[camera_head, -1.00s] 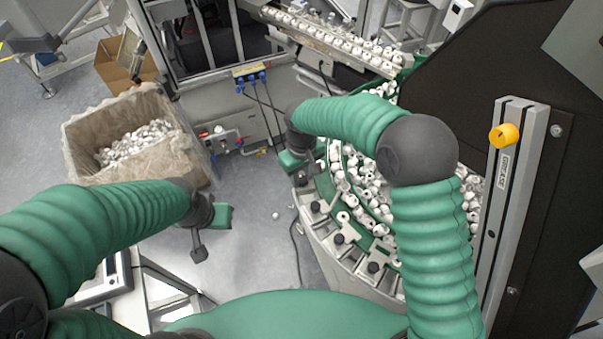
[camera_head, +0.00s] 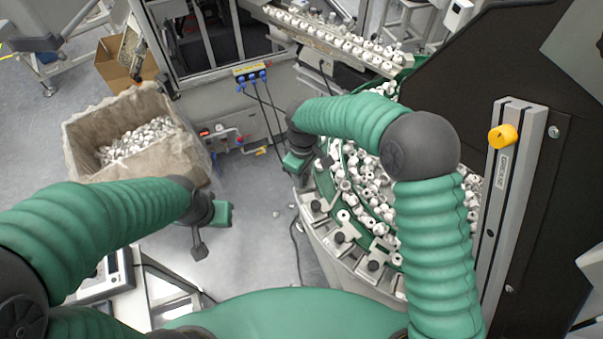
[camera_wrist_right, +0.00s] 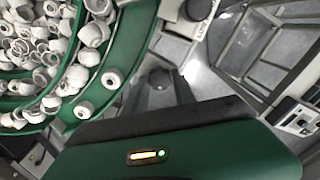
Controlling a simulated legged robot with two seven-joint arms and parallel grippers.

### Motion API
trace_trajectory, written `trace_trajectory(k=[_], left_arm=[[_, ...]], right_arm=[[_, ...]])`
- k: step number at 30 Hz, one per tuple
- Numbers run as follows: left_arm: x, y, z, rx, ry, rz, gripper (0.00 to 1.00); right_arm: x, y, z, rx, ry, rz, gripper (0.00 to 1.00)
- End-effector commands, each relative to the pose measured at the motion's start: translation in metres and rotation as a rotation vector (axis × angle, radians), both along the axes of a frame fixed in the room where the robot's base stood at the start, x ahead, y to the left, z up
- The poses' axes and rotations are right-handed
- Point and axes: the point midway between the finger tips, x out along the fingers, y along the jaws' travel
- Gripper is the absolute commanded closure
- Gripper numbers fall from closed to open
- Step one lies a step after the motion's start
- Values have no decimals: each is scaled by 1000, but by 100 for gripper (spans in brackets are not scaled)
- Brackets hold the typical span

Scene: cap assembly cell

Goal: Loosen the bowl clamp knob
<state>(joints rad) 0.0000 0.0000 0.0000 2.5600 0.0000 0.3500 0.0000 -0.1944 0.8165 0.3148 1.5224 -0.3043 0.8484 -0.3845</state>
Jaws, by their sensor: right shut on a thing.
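The feeder bowl (camera_head: 335,262) is full of white caps and has dark clamp knobs along its outer rim, one of them here (camera_head: 340,237). My right gripper (camera_head: 304,178) is at the far left part of this rim, partly hidden by its own wrist. It is shut on a clamp knob, best seen as a dark shape in the right wrist view (camera_wrist_right: 160,80); the contact is mostly hidden by the green gripper body. Another dark knob (camera_wrist_right: 198,9) shows at the top of that view. My left gripper (camera_head: 203,243) hangs over the floor, away from the bowl; its finger gap is unclear.
A lined bin of caps (camera_head: 75,150) stands at the left, with a cardboard box (camera_head: 118,70) behind it. A cap-filled track (camera_head: 330,38) runs above the bowl. A dark panel with a metal rail and yellow knob (camera_head: 502,137) blocks the right.

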Motion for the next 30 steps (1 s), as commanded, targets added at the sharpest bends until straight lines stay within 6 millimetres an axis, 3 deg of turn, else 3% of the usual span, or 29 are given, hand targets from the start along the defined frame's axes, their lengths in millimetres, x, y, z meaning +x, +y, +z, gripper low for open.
trace_trajectory(k=[5, 6, 10, 22, 26, 30], left_arm=[[0, 0, -1, 0, 0, 0, 100], [0, 0, -1, 0, 0, 0, 100], [0, 0, -1, 0, 0, 0, 100], [0, 0, -4, 0, 0, 0, 100], [0, 0, -13, 0, 0, 0, 100], [0, 0, -22, 0, 0, 0, 100]], right_arm=[[-5, -3, -5, -8, 16, -1, 100], [-5, -3, -5, -9, 16, -1, 63], [-3, -2, -3, -6, 11, -2, 47], [1, 0, 8, -1, 0, -3, 47], [2, -1, 35, -1, -4, -4, 47], [1, 0, 76, -1, -3, -3, 47]])
